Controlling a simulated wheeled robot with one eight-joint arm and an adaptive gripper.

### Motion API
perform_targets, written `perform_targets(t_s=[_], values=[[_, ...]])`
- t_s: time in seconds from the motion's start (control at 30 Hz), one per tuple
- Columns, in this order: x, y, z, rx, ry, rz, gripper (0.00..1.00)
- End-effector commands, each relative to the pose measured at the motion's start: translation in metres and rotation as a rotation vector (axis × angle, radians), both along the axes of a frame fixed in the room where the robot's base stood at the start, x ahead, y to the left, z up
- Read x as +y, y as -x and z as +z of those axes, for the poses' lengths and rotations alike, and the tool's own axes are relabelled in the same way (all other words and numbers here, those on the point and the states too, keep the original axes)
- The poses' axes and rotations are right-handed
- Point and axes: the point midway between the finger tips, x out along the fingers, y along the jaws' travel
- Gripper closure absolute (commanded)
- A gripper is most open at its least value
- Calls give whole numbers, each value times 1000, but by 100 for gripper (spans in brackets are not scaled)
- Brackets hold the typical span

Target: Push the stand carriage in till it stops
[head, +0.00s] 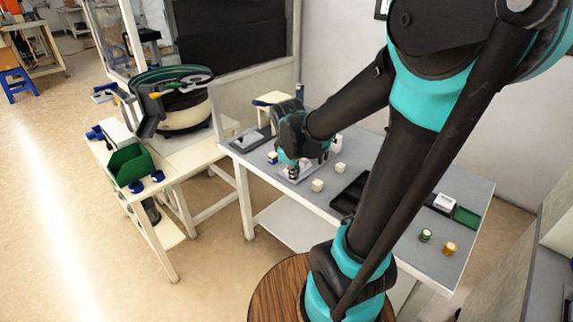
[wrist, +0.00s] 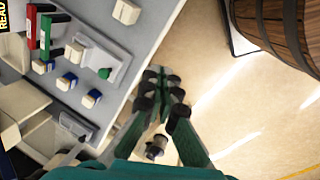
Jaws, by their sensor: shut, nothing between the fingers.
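A pale plate-like fixture with a green knob (wrist: 104,73) lies on the grey table (wrist: 150,22) in the wrist view. It looks like the stand with its carriage, but I cannot tell which part slides or how far in it is. In the head view a pale plate (head: 306,170) shows beside my gripper (head: 292,176), partly hidden by it. In the wrist view my gripper (wrist: 164,84) is shut and empty, seen against the floor past the table edge, to the right of the fixture. I cannot tell whether it touches anything.
Beige cubes (head: 317,185) and a black tray (head: 350,193) lie right of my gripper. Green (head: 426,235) and yellow (head: 450,248) round pieces are at the table's right end. A bowl feeder (head: 183,105) and a green bin (head: 129,165) stand left.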

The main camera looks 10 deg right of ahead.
Motion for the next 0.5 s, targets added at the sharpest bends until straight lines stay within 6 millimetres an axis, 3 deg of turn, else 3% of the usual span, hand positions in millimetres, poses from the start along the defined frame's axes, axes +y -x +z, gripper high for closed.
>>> perform_targets(t_s=[0.03,0.2,0.33,0.5], values=[[11,-18,6,33,54,130,100],[44,-64,20,161,234,566,100],[66,-87,26,244,329,806,100],[80,-101,29,301,388,958,100]])
